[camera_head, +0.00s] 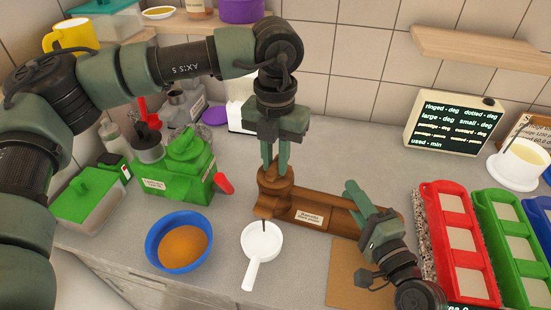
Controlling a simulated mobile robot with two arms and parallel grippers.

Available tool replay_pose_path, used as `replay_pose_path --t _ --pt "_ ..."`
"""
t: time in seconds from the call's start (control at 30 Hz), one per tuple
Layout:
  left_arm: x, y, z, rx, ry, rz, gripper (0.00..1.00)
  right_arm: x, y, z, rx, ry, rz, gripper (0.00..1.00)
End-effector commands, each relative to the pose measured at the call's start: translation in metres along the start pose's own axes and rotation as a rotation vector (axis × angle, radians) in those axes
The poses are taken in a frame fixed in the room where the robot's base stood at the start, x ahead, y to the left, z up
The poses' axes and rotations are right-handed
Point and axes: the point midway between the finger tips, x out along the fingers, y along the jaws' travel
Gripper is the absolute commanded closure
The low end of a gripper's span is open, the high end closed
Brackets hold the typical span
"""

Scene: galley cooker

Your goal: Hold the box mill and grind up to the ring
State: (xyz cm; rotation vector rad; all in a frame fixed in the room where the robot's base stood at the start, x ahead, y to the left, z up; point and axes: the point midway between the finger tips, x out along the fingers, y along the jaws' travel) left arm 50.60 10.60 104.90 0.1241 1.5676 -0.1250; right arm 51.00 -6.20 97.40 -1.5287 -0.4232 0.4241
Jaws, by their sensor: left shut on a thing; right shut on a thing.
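A brown wooden device, seemingly the box mill (335,217), stands on the counter with a small label on its front and a round post at its left end. My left gripper (274,168) points straight down, its fingers closed at the top of that post; what they grip is largely hidden. My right gripper (354,196) comes from the lower right and is shut at the mill's right part; the exact contact is hard to see. A white long-handled cup (262,241) stands just in front of the post, with a thin dark rod above it. I cannot make out a ring.
A blue bowl (152,255) of orange-brown stuff is left of the cup. A green machine (180,170) with a red handle stands behind it. Red (432,215) and green (488,215) racks stand at the right, below a text display (455,125). A brown board (345,280) lies in front.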

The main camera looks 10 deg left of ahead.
Motion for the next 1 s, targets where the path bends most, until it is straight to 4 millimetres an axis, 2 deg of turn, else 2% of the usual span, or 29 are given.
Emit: replay_pose_path --t 0.27,1.0 --pt "-0.0002 -0.0004 -0.0002 0.189 0.001 -0.001 1.00 0.0000 -0.0005 -0.0002 0.000 0.000 -0.001 1.00" --pt "-0.0004 -0.0003 0.0001 0.842 -0.001 0.000 1.00 -0.0001 -0.0003 -0.0003 0.000 0.001 -0.001 1.00"
